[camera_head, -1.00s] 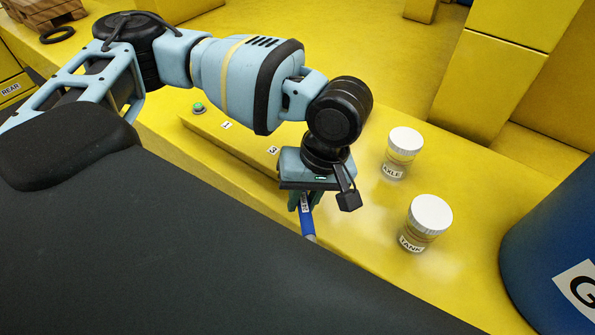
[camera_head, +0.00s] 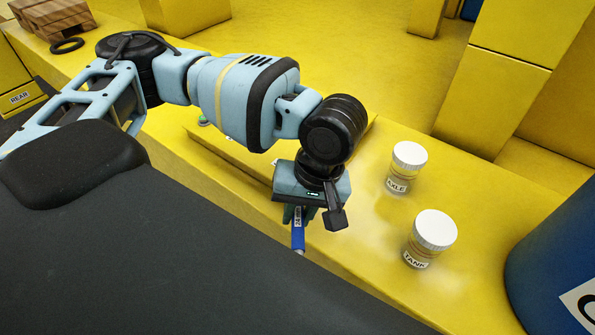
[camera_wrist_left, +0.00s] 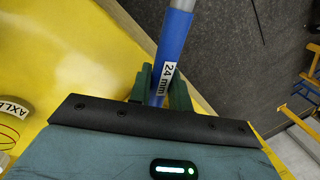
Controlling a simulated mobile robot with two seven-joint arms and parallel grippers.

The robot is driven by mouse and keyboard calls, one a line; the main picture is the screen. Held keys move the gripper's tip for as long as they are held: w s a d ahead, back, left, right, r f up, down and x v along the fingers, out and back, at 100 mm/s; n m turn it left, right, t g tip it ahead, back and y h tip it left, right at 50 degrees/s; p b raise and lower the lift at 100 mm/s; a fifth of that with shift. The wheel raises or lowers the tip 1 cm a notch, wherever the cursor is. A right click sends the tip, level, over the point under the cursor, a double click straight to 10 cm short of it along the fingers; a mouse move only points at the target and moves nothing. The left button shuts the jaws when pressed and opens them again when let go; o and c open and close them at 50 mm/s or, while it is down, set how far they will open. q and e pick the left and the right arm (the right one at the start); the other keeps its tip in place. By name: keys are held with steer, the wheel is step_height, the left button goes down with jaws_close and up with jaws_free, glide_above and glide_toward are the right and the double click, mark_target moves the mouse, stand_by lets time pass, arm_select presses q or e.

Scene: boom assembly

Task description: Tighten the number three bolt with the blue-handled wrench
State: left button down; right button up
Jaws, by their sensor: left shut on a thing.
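My left gripper (camera_head: 298,213) is shut on the blue-handled wrench (camera_head: 298,238) and holds it by the handle near the front edge of the yellow surface. In the left wrist view the blue handle (camera_wrist_left: 174,48) carries a "24 mm" label and stands between the fingers (camera_wrist_left: 158,88); its grey shaft runs out of the top of the picture, so the wrench's head is not seen. The number three label and the bolt by it are hidden behind my left arm or cannot be made out. My right gripper is not in view.
Two white-lidded jars, the AXLE jar (camera_head: 406,167) and the TANK jar (camera_head: 430,238), stand right of my left gripper. A blue drum (camera_head: 555,245) is at the far right. A wooden pallet (camera_head: 50,17) and a black ring (camera_head: 67,45) lie at the back left.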

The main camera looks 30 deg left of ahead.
arm_select(q)
steer(key=shift+a, duration=0.1)
stand_by(0.3)
steer(key=shift+s+a+m, duration=0.2)
steer(key=shift+m, duration=0.2)
steer(key=shift+w+d, duration=0.1)
steer(key=shift+d, duration=0.05)
steer(key=shift+w+d+n, duration=0.25)
steer(key=shift+d+n, duration=0.1)
steer(key=shift+n, duration=0.15)
steer(key=shift+r, duration=0.2)
steer(key=shift+s+a+v, duration=0.1)
steer(key=shift+a+v, duration=0.1)
steer(key=shift+v, duration=0.75)
steer(key=shift+s+a+v, duration=0.1)
steer(key=shift+a+v, duration=0.05)
steer(key=shift+v, duration=0.75)
steer(key=shift+r, duration=0.15)
steer(key=shift+s+a+v, duration=0.1)
steer(key=shift+a+v, duration=0.05)
steer(key=shift+v, duration=0.65)
steer(key=shift+s+a+v, duration=0.1)
steer(key=shift+a+v, duration=0.05)
steer(key=shift+v, duration=0.65)
steer(key=shift+s+a+v, duration=0.1)
steer(key=shift+a+v, duration=0.05)
steer(key=shift+v, duration=0.65)
steer(key=shift+r, duration=0.1)
